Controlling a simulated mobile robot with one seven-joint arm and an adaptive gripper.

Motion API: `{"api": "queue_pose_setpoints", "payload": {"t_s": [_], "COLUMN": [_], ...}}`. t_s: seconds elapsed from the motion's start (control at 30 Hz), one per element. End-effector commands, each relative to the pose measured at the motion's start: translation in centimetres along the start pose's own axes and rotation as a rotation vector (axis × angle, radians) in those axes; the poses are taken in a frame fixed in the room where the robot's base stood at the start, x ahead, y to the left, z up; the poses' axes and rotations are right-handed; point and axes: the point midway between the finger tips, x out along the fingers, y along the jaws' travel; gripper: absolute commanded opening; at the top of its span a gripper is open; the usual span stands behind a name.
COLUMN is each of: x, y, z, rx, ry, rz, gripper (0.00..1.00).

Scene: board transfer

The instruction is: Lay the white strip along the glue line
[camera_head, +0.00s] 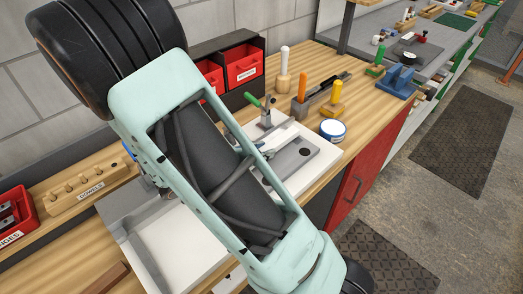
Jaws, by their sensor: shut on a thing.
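My arm crosses the middle of the view and covers much of the bench. I cannot pick out the white strip or the glue line. A white board or fixture plate (318,150) lies on the wooden bench, partly behind my arm, with grey parts on it. A green-handled clamp (264,112) stands at its back edge. A shallow white tray (178,246) with grey walls sits on the bench at lower left, also partly covered by my arm.
A dowel block (90,190) and a red bin (15,222) stand at left. Red drawers (244,65) stand behind. Several handled tools, including an orange-handled one (301,88), a round white-and-blue tin (333,130) and a blue vice-like tool (397,80) stand at right. Floor beyond the bench is clear.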

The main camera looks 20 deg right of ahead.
Motion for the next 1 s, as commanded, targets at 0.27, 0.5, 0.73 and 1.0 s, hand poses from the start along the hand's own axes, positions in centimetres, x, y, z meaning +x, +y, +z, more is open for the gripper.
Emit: {"api": "queue_pose_setpoints", "payload": {"t_s": [0.27, 0.5, 0.73, 1.0], "x": [0.22, 0.4, 0.37, 0.29], "y": [-0.01, -0.01, 0.0, 0.01], "z": [-0.5, -0.94, -0.88, -0.91], "rx": [0.0, 0.0, 0.0, 0.0], "ry": [-0.001, -0.001, 0.0, 0.0], "rz": [0.0, 0.0, 0.0, 0.001], "gripper": [0.0, 0.0, 0.41, 0.41]}}
